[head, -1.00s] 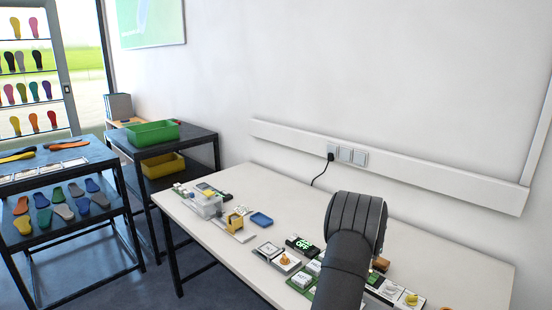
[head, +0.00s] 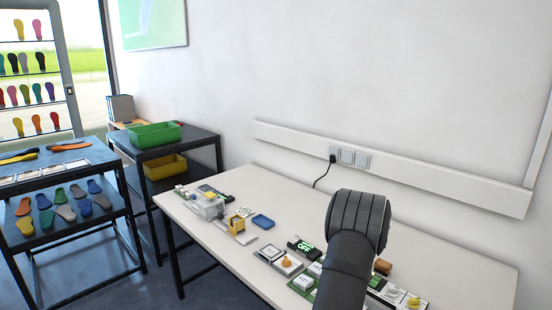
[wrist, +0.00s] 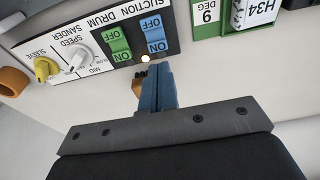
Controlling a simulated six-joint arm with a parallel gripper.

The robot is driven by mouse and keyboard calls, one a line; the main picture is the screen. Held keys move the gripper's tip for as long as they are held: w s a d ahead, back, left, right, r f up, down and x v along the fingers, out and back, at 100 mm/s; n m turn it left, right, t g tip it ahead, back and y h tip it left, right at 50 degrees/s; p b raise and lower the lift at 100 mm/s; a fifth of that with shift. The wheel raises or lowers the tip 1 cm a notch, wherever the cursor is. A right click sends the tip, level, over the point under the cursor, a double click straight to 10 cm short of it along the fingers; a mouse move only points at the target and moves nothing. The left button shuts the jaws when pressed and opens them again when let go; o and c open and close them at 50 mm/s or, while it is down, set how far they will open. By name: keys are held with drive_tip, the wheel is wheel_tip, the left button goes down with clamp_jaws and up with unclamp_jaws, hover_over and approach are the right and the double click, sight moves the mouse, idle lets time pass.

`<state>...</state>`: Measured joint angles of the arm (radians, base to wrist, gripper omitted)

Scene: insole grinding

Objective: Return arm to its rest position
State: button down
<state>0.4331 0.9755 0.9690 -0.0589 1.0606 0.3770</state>
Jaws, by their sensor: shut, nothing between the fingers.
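My gripper (wrist: 155,84) shows in the wrist view with its blue fingers pressed together and nothing between them. Its fingertips point at the lower edge of a black control panel (wrist: 98,38), near the blue switch. I cannot tell whether they touch it. The panel has green and blue on/off switches and white and yellow knobs, with upside-down labels for suction, drum, speed sander and sleeve. In the head view my dark arm rises over the front of the white table (head: 460,262), and the gripper itself is hidden behind it.
Small devices line the table's front edge, including an orange-knobbed unit (head: 287,263) and a green OFF display (head: 303,246). A blue block (head: 263,221) lies behind them. Left stand a rack with a green bin (head: 154,135) and shelves of coloured insoles. The table's back right is clear.

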wheel_tip(320, 180, down, 4)
drive_tip(key=shift+r, duration=0.2)
drive_tip(key=s+a+r, duration=0.1)
drive_tip(key=r, duration=0.7)
drive_tip(key=s+a+r, duration=0.2)
drive_tip(key=r, duration=0.6)
drive_tip(key=shift+s+a, duration=0.15)
drive_tip(key=shift+a, duration=0.1)
